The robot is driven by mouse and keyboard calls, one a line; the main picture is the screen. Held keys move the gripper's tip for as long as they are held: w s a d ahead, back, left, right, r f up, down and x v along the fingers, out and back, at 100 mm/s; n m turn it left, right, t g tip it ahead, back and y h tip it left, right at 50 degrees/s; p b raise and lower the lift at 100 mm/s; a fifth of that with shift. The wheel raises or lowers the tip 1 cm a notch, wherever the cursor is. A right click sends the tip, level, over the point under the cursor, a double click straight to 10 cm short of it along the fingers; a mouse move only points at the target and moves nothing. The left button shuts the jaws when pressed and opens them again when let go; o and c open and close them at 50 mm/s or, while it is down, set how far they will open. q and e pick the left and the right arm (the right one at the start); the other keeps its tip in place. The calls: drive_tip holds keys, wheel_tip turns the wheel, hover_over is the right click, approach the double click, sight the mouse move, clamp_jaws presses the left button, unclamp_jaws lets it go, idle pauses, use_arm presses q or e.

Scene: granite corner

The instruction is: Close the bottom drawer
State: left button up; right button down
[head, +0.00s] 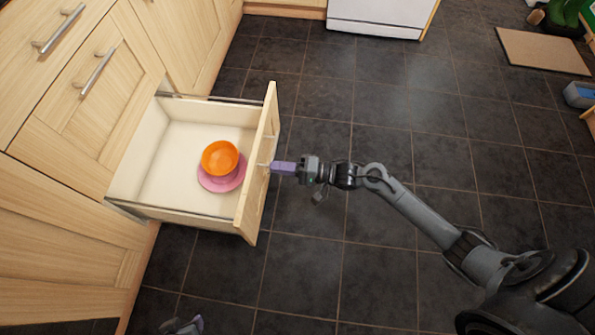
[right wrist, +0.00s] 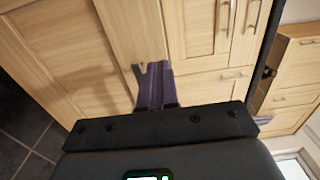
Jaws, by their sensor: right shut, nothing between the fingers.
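The bottom drawer (head: 183,112) is pulled out from the light wood cabinet at the left of the head view. Its wooden front panel (head: 257,190) faces right. My right gripper (head: 272,167) is shut and empty, with its purple fingertips at the outer face of that panel, near the handle. Whether they touch it I cannot tell. In the right wrist view the closed purple fingers (right wrist: 155,84) point at wood fronts, with a small metal handle end (right wrist: 138,76) beside them. A bit of my left gripper (head: 190,325) shows at the bottom edge; its jaws are unclear.
Inside the drawer an orange bowl (head: 220,157) sits on a pink plate (head: 222,184). Cabinet fronts with bar handles (head: 98,70) stand above and behind the drawer. The dark tiled floor (head: 420,110) is clear around my right arm. A tan mat (head: 543,50) lies far right.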

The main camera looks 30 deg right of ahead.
sight(255, 164)
drive_tip(key=b+x, duration=0.1)
drive_tip(key=x, duration=0.2)
drive_tip(key=shift+a+f+b, duration=0.15)
drive_tip(key=shift+b, duration=0.2)
drive_tip(key=shift+w+a, duration=0.3)
drive_tip(key=shift+w, duration=0.05)
